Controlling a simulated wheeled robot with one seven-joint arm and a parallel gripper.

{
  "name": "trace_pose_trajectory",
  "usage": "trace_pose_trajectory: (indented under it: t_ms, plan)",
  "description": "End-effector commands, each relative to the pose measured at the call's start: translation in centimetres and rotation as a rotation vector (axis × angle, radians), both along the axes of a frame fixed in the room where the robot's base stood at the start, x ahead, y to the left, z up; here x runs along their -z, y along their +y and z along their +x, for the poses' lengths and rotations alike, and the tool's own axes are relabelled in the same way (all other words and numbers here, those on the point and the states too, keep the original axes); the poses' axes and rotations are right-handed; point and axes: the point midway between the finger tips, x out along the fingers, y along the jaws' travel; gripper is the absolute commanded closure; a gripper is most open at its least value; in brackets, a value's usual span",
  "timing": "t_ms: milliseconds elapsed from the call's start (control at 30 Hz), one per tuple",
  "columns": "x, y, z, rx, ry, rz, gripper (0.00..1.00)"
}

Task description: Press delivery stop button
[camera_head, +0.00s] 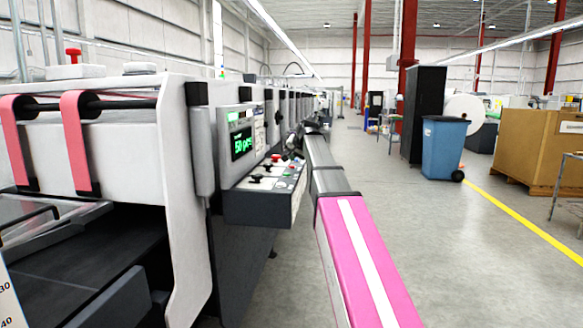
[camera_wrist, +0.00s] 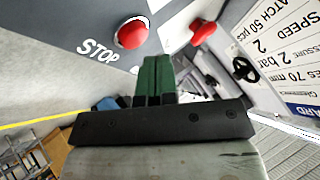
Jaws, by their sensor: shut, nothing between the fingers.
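In the wrist view a round red button (camera_wrist: 132,32) sits on a grey panel face, with the white word STOP beside it. A second red knob (camera_wrist: 203,32) stands on the lighter surface to its right. My gripper (camera_wrist: 157,62) has its green fingers together, empty, with their tips between and just below the two red parts in the picture. The fingertips appear apart from the button, though the exact gap is unclear. In the head view my pink and grey arm reaches to the machine's control box (camera_head: 258,207); the gripper end there is small and partly hidden.
The wrist view shows a black knob (camera_wrist: 243,68) and a printed settings sign (camera_wrist: 285,50) at right. A blue bin (camera_head: 444,148) and cardboard box (camera_head: 540,150) stand right; the aisle floor is clear.

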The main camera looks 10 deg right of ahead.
Motion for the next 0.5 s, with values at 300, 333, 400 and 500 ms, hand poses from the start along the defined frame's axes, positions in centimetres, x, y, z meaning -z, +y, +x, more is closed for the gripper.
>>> trace_pose_trajectory:
  t_ms: [300,333,400,500]
  plan:
    - [0.40,0.00,-0.01,0.000,0.000,0.000,1.00]
    - [0.51,0.00,-0.02,0.000,0.000,0.000,1.00]
    - [0.74,0.00,-0.02,0.000,0.000,0.000,1.00]
    - [0.88,-0.01,0.00,0.000,0.000,0.000,1.00]
